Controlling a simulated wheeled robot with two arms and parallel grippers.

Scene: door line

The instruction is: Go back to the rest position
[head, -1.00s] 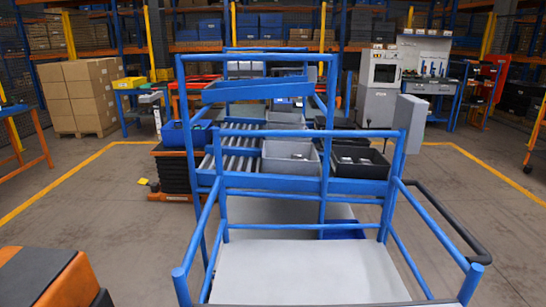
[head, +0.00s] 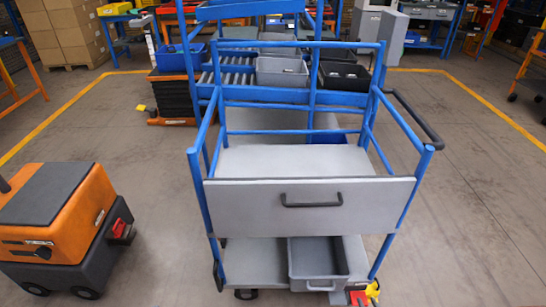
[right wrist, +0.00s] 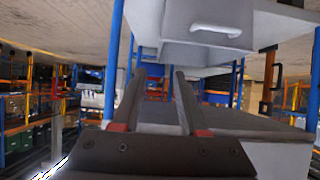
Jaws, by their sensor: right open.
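My right gripper (head: 363,293) shows only in part at the bottom edge of the head view, by the lower right front corner of the blue cart (head: 204,205). In the right wrist view its two dark fingers (right wrist: 157,82) stand apart with nothing between them. That view looks upside down. A grey bin (right wrist: 205,25) with a pale handle shows beyond the fingers, toward the top. In the head view this grey bin (head: 306,264) sits on the cart's lower shelf (head: 258,262), left of the gripper. My left gripper is not in view.
The cart's front has a grey panel (head: 240,205) with a dark handle. An orange and grey wheeled machine (head: 65,220) stands at the left. A roller rack with bins (head: 282,70) stands behind the cart. The floor at the right (head: 480,190) is clear.

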